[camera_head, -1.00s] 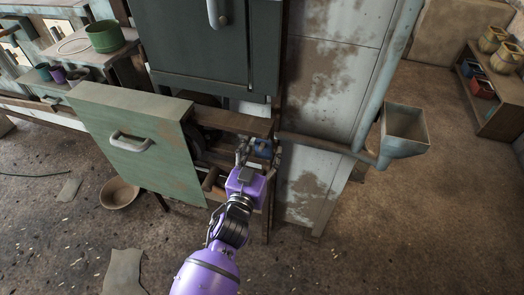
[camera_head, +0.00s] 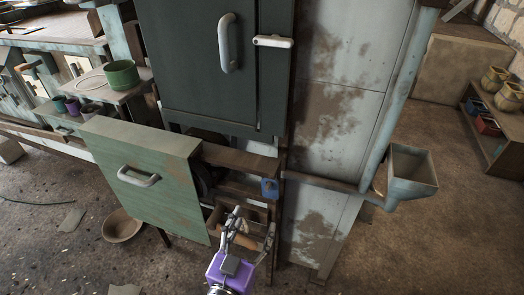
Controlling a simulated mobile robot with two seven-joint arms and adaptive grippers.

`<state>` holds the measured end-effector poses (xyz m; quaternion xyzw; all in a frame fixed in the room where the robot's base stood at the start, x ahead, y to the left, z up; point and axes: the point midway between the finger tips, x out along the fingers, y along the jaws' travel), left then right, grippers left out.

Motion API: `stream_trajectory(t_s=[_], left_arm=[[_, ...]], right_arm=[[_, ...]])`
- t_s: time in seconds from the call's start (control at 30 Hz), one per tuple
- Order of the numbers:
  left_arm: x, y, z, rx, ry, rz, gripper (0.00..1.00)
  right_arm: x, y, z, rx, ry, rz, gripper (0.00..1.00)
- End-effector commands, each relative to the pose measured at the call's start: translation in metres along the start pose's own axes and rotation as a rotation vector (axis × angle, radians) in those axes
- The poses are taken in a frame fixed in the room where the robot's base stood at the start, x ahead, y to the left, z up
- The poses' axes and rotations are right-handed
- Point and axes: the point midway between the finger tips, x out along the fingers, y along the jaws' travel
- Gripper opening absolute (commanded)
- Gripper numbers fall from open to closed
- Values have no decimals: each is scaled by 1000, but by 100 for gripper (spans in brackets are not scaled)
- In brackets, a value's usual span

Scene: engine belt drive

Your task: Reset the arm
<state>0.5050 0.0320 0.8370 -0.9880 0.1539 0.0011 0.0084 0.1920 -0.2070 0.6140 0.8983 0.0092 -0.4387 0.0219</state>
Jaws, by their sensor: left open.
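My left gripper (camera_head: 242,222) is in the lower middle of the head view, at the end of my purple wrist (camera_head: 228,268). Its grey fingers are apart and nothing shows between them. It is in front of the open side of the machine, below a small blue part (camera_head: 269,188) on the frame. A wooden handle-like piece (camera_head: 240,240) shows behind the fingers; I cannot tell whether they touch it. My right gripper is not in view.
A green panel with a handle (camera_head: 138,178) stands left of the gripper. A dark green cabinet door (camera_head: 190,70) is above. A funnel-shaped box (camera_head: 412,170) sticks out at right. A bowl (camera_head: 121,225) lies on the floor. The floor at right (camera_head: 440,250) is clear.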

Motion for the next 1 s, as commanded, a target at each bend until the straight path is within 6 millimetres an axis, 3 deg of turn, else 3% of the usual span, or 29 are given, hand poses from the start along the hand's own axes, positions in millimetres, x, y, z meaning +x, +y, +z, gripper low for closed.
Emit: stream_trajectory(t_s=[0.1, 0.17, 0.27, 0.4, 0.5, 0.63, 0.8, 1.0], left_arm=[[-4, -11, 22, 21, -90, -32, 60], [-20, -22, 40, 20, -171, -57, 60], [-64, -40, 72, 6, -326, -99, 60], [-150, -58, 109, -36, -548, -151, 60], [-213, -66, 122, -76, -672, -185, 60], [-274, -70, 127, -119, -761, -228, 60], [-310, -70, 130, -128, -806, -252, 60], [-316, -69, 134, -130, -817, -253, 60]], right_arm=[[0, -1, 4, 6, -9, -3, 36], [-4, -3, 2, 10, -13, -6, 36], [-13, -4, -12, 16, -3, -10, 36], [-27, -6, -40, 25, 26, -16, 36], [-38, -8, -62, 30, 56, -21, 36], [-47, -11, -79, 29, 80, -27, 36], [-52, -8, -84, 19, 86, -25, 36], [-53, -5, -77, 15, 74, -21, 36]])
